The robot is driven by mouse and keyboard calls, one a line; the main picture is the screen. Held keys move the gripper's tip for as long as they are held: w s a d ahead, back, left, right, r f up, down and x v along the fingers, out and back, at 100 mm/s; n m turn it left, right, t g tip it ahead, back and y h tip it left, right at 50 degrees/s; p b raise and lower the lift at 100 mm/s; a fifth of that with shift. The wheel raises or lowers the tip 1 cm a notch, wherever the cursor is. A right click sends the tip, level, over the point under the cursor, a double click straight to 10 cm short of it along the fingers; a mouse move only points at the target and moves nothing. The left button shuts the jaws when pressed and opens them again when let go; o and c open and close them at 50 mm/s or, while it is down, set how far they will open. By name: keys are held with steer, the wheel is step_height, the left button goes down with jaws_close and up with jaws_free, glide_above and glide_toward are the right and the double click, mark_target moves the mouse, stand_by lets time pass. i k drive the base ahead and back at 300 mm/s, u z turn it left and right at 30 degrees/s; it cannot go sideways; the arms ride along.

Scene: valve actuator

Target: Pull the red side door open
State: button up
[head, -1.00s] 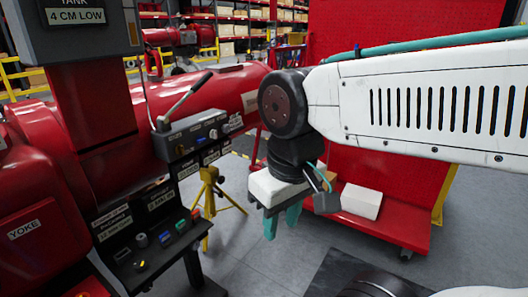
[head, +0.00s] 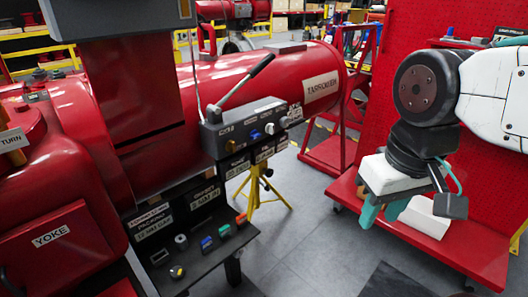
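A red panel labelled YOKE (head: 50,240) is on the side of the red housing at the lower left of the head view. It looks like a door and appears closed flush; no handle can be made out on it. My gripper (head: 383,213) hangs down at the right of the view, well apart from the panel, in front of the red cart. Its two teal fingers point down with a gap between them, and nothing shows in it.
A grey console with a lever (head: 245,128) and a black shelf with coloured knobs (head: 205,250) stand between the panel and my gripper. A yellow tripod (head: 258,185) stands behind. A red wheeled cart (head: 470,245) is at right. Grey floor (head: 300,245) is open between.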

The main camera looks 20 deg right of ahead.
mark_target(38, 260)
steer(key=z, duration=0.55)
steer(key=k, duration=1.15)
steer(key=u, duration=2)
steer(key=i, duration=0.5)
steer(key=u, duration=0.1)
